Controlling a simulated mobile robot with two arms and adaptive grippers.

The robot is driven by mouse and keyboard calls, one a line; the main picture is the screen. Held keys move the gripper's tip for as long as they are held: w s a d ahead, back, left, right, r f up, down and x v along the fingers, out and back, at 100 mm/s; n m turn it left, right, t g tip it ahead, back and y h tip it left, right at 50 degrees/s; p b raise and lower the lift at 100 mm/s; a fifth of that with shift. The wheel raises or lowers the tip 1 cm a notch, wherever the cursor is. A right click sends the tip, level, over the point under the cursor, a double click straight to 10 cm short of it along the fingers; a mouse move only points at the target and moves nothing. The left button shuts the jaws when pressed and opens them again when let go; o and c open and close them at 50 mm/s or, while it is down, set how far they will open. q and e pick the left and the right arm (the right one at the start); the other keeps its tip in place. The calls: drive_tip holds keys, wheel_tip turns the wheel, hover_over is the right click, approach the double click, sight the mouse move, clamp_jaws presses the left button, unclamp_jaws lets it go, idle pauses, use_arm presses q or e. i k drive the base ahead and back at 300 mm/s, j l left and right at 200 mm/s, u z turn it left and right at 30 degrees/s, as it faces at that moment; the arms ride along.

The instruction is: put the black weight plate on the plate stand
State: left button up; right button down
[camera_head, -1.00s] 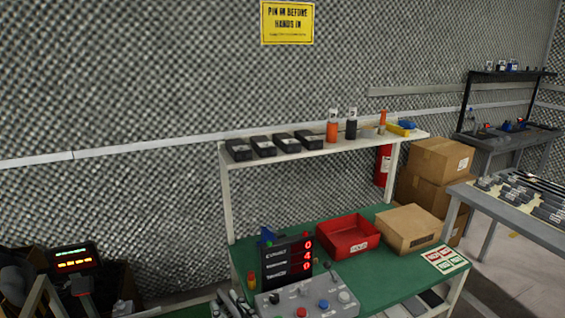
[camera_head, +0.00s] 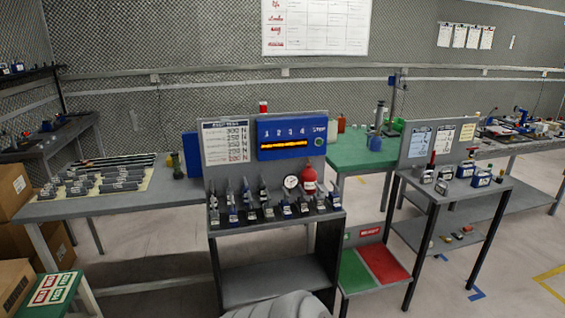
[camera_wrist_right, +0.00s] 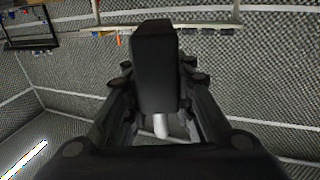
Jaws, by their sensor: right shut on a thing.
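My right gripper (camera_wrist_right: 156,66) shows in the right wrist view with its dark fingers on both sides of a black block-like thing, and it is shut on it. This looks like the black weight plate (camera_wrist_right: 154,88), seen edge-on and filling the space between the fingers. A short pale cylinder shows just below it; I cannot tell what it belongs to. I cannot pick out the plate stand in either view. My left gripper is not in view.
A dark bench (camera_head: 275,215) with several clamp-like tools and a blue display (camera_head: 291,138) stands ahead. A grey table (camera_head: 60,208) with metal bars is at left, cardboard boxes (camera_head: 12,190) beside it. A two-level table (camera_head: 455,190) is at right. Open floor shows between them.

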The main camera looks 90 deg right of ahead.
sight(459, 190)
drive_tip(key=l+z, duration=0.15)
drive_tip(key=z, duration=0.25)
drive_tip(key=k+l+z, duration=0.1)
drive_tip(key=z, duration=0.25)
drive_tip(key=l+z, duration=1)
drive_tip(key=z, duration=0.15)
drive_tip(key=i+l+z, duration=0.1)
drive_tip(key=l+z, duration=0.25)
drive_tip(key=i+l+z, duration=0.25)
drive_tip(key=l, duration=0.2)
drive_tip(key=i+l+z, duration=0.25)
drive_tip(key=l, duration=0.15)
drive_tip(key=i+l+z, duration=0.25)
drive_tip(key=l, duration=0.15)
drive_tip(key=i+l, duration=0.85)
drive_tip(key=l+z, duration=0.05)
drive_tip(key=l, duration=0.05)
